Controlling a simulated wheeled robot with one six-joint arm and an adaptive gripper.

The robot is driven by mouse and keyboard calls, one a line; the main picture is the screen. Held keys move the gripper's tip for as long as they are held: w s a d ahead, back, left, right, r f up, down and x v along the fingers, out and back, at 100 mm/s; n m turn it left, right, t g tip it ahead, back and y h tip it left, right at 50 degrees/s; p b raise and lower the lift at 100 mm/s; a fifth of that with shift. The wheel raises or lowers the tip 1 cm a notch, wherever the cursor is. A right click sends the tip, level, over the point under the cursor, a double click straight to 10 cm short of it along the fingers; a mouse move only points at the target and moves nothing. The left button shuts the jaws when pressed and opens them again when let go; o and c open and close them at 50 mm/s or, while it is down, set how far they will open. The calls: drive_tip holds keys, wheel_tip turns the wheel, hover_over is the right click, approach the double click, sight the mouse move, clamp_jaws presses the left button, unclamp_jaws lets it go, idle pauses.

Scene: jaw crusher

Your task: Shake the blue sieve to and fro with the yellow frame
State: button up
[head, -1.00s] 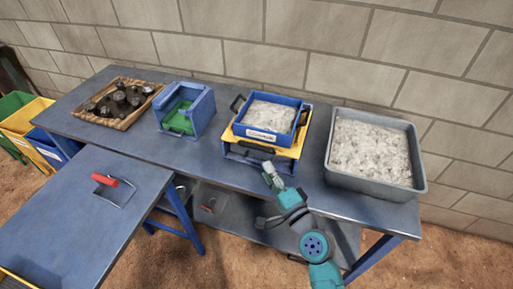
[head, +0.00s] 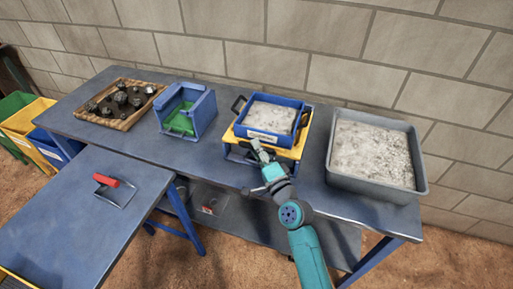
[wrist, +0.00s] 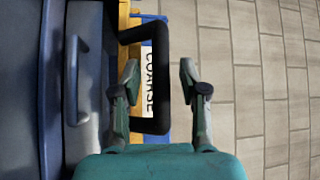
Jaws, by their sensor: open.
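The blue sieve (head: 299,122) holds pale grey crushed material and sits on the yellow frame (head: 239,130). A white label on its front reads COARSE in the wrist view (wrist: 150,88). The yellow frame shows there as a narrow strip (wrist: 124,70). My gripper (head: 258,145) is at the front of the frame. In the wrist view its fingers (wrist: 158,78) are open, one on each side of a black loop handle's outer bar (wrist: 161,50). The handle appears to belong to the frame's front. I cannot tell whether either finger touches it.
A grey tray of pale material (head: 337,180) stands right of the frame. A blue box with green inside (head: 203,115) and a wooden tray of dark rocks (head: 100,121) stand left on the bench (head: 215,165). A red-handled scraper (head: 107,182) lies on the nearer table.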

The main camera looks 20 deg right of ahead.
sight(262, 136)
drive_tip(key=shift+w, duration=0.45)
clamp_jaws()
drive_tip(key=shift+w+d, duration=0.5)
drive_tip(key=shift+w, duration=0.25)
drive_tip(key=shift+w+d, duration=0.55)
drive_tip(key=shift+w, duration=0.25)
drive_tip(key=shift+w+d, duration=0.5)
drive_tip(key=shift+w, duration=0.25)
unclamp_jaws()
